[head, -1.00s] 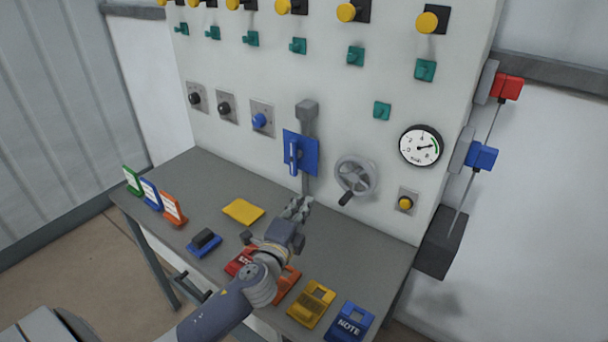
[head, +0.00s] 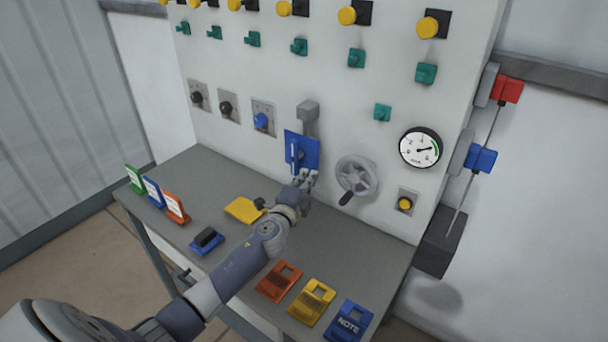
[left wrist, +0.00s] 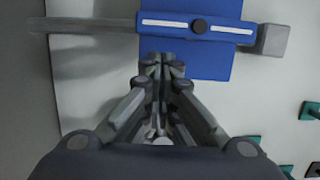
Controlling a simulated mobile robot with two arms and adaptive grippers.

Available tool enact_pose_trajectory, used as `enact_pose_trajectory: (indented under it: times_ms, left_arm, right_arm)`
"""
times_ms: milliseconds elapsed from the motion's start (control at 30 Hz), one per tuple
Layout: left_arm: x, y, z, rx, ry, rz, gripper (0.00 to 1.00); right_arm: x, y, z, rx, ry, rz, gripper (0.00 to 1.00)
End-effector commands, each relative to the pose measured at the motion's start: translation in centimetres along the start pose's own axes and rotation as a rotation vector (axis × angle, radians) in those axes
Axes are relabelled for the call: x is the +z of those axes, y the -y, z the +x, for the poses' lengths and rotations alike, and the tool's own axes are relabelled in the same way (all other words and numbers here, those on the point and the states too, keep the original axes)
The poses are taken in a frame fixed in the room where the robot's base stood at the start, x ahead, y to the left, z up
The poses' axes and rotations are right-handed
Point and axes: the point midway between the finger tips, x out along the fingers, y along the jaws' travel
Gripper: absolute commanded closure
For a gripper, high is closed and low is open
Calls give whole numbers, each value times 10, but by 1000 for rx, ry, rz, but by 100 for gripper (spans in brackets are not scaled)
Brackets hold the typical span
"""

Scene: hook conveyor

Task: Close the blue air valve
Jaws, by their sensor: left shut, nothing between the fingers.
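The blue air valve (head: 301,152) is on the white panel, a blue plate with a blue lever set on a grey pipe. In the head view the lever stands upright. In the left wrist view the lever (left wrist: 172,23), with white stripes and a dark pivot, lies along the pipe. My left gripper (head: 306,178) is just below the valve. In the left wrist view its fingertips (left wrist: 162,62) are together and empty, near the blue plate's edge beside the lever. I cannot tell whether they touch it. My right gripper is not in view.
A grey handwheel (head: 356,178) is close on the right, with a gauge (head: 420,147) above it. A blue knob (head: 262,121) is to the left. Tags and blocks, including a yellow pad (head: 243,210), lie on the grey table (head: 325,245) below.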

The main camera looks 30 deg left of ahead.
Motion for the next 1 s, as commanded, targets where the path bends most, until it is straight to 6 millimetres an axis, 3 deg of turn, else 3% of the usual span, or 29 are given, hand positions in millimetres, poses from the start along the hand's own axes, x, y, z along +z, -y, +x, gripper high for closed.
enact_pose_trajectory:
  times_ms: [133,467,1000]
  left_arm:
    - [9,0,2,0,2,1,100]
    - [10,0,2,-1,1,1,100]
    - [13,-4,3,-21,1,77,100]
  right_arm:
    - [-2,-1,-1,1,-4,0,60]
    - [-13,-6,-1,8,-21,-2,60]
    - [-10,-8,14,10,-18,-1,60]
